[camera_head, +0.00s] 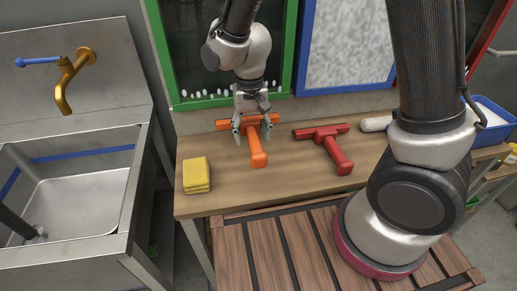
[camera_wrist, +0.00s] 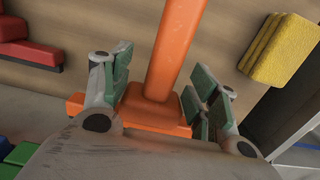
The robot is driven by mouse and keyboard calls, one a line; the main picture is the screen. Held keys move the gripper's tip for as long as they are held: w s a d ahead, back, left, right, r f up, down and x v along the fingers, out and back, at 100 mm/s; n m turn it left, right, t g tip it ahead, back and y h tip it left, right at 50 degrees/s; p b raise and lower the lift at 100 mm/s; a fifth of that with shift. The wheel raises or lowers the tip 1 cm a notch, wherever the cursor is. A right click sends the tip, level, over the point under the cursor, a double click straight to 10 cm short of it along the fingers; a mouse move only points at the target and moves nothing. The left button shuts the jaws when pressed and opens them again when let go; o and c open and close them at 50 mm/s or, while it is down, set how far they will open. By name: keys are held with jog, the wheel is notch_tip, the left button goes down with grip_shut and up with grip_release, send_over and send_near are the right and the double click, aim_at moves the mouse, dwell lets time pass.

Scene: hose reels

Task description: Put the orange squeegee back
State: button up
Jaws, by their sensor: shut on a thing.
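The orange squeegee (camera_head: 257,157) is at the back of the wooden bench, its handle pointing to the front and its crossbar at the wall side. My gripper (camera_head: 252,136) is over it with one finger on each side, near where handle and crossbar meet. In the wrist view the orange handle (camera_wrist: 172,45) runs between the green-padded fingers of my gripper (camera_wrist: 160,80). My gripper is shut on the squeegee. I cannot tell whether the squeegee touches the bench or is slightly above it. My gripper hides part of the crossbar.
A red squeegee (camera_head: 338,158) lies to the right on the bench (camera_head: 225,198), and a yellow sponge stack (camera_head: 196,174) to the left. A white roller (camera_head: 375,124) and a blue bin (camera_head: 494,130) are farther right. Green-framed (camera_head: 290,60) and blue-framed (camera_head: 303,50) panels stand behind. A metal sink (camera_head: 80,195) is left.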

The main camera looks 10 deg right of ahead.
aim_at(251, 129)
jog(key=shift+f, duration=2.8)
jog(key=o, duration=1.2)
jog(key=shift+f, duration=0.1)
jog(key=r, duration=1.1)
jog(key=shift+w+r, duration=0.2)
jog(key=shift+w, duration=0.1)
jog(key=shift+r, duration=0.45)
